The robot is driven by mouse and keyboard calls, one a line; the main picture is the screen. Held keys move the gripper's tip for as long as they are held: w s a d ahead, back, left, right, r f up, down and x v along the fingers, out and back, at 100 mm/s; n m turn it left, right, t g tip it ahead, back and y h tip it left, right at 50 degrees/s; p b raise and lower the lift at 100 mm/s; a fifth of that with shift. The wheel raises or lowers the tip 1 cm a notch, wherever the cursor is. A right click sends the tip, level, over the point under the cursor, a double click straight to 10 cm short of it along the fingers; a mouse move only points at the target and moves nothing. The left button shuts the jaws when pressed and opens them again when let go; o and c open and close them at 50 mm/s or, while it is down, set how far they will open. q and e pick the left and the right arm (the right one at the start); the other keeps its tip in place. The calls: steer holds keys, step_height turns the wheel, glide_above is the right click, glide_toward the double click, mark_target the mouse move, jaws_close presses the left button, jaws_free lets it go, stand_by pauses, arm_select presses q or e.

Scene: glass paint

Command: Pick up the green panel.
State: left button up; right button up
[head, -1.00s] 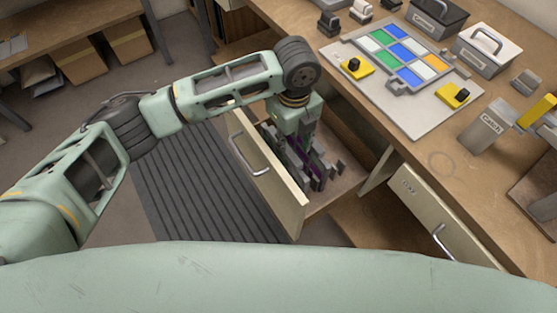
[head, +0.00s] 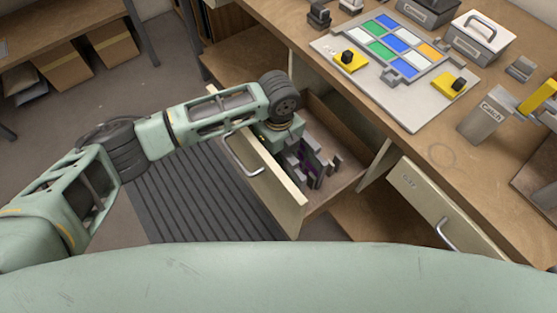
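Two green panes (head: 380,49) show in the coloured grid (head: 441,63) on the worktop, among blue, white and orange ones. No separate green panel is clearly visible in the open drawer (head: 343,187). The drawer holds a grey slotted rack (head: 318,165) with a thin purple piece (head: 305,162) in it. My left gripper (head: 285,140) is low in the drawer, at the left end of the rack. Its fingers are mostly hidden by my wrist and the drawer front, so what lies between them cannot be seen. My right gripper is out of view.
The drawer front (head: 282,195) stands out from the bench below my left forearm. Yellow blocks with black knobs (head: 349,61) sit on the grid's pale board (head: 400,112). A grey bin (head: 484,122) and metal boxes (head: 484,45) stand on the bench.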

arm_select(q)
jaws_close()
steer(key=shift+d+r, duration=0.1)
stand_by(0.5)
